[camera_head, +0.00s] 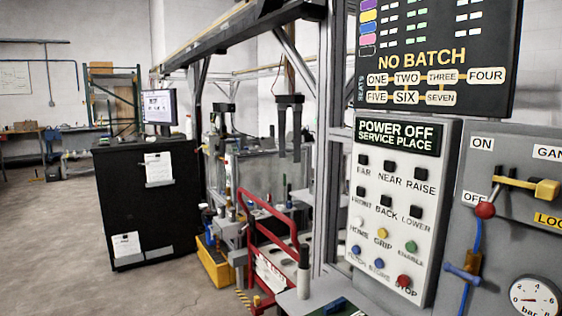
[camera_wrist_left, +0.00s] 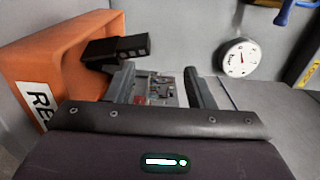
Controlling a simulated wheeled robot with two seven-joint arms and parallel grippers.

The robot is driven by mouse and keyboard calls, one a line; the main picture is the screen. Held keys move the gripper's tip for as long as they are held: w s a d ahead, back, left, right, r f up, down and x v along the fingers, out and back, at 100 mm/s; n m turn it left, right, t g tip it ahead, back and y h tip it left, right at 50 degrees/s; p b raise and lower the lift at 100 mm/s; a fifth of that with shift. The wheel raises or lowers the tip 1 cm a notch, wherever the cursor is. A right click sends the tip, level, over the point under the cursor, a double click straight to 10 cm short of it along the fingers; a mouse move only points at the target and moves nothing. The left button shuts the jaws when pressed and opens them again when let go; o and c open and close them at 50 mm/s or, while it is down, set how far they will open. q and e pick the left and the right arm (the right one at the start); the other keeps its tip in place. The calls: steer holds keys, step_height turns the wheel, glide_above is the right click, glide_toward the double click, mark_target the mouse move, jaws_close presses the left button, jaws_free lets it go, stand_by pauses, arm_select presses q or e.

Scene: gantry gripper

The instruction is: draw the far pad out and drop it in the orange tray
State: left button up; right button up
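The orange tray (camera_wrist_left: 60,40) stands at the left in the left wrist view, with a white label reading "RE" partly visible. A black block-shaped part (camera_wrist_left: 115,48) shows at the tray's right side; I cannot tell whether it touches the tray. My left gripper (camera_wrist_left: 160,78) is open, its two grey fingers wide apart. Between and beyond them is a small grey metal mechanism (camera_wrist_left: 160,90) with a reddish spot. I cannot make out the far pad for sure. The head view shows neither of my grippers nor the tray.
A control panel (camera_head: 398,215) reads "POWER OFF SERVICE PLACE". Beside it are a red-knobbed lever (camera_head: 485,210) and a pressure gauge (camera_head: 535,298), also in the left wrist view (camera_wrist_left: 239,57). A dark gantry gripper (camera_head: 290,120) hangs behind a red barrier (camera_head: 270,225).

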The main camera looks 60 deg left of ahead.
arm_select(q)
steer(key=s+b, duration=0.1)
steer(key=s, duration=0.6)
steer(key=shift+s, duration=0.4)
steer(key=shift+a, duration=0.1)
